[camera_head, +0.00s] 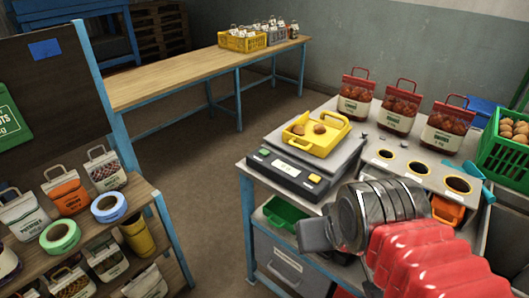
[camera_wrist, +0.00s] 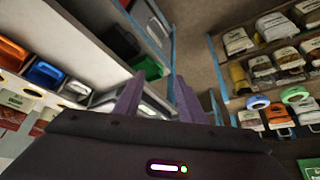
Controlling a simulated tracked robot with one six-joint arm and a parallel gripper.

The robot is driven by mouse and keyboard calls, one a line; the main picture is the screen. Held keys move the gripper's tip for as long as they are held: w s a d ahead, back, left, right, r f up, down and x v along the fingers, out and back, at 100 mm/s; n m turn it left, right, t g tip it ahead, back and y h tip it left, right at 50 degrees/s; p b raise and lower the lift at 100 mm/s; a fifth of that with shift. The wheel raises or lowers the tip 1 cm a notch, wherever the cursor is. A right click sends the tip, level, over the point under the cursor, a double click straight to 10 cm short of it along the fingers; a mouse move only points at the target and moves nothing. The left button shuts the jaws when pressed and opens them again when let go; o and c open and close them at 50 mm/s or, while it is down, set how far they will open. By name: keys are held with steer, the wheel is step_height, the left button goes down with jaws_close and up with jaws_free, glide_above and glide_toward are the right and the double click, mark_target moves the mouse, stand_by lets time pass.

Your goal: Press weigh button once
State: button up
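The scale (camera_head: 335,170) stands on the grey bench in the head view, its dark front panel carrying a lit display (camera_head: 292,167). A green button (camera_head: 265,151) is left of the display and a yellow button (camera_head: 314,178) right of it; I cannot read which is for weighing. A yellow tray (camera_head: 322,144) with a few brown round items sits on the scale. My gripper (camera_head: 312,236) is in front of and below the panel's right end, apart from the buttons. In the wrist view its two purple fingers (camera_wrist: 157,98) stand apart with nothing held; the buttons cannot be made out there.
Red-topped sacks (camera_head: 397,107) stand behind round holes in the bench. A green crate (camera_head: 508,142) is at right. A green bin (camera_head: 285,215) sits under the bench. A shelf with sacks and tape rolls (camera_head: 108,207) stands at left, with open floor between.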

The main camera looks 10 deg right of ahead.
jaws_close()
stand_by(0.7)
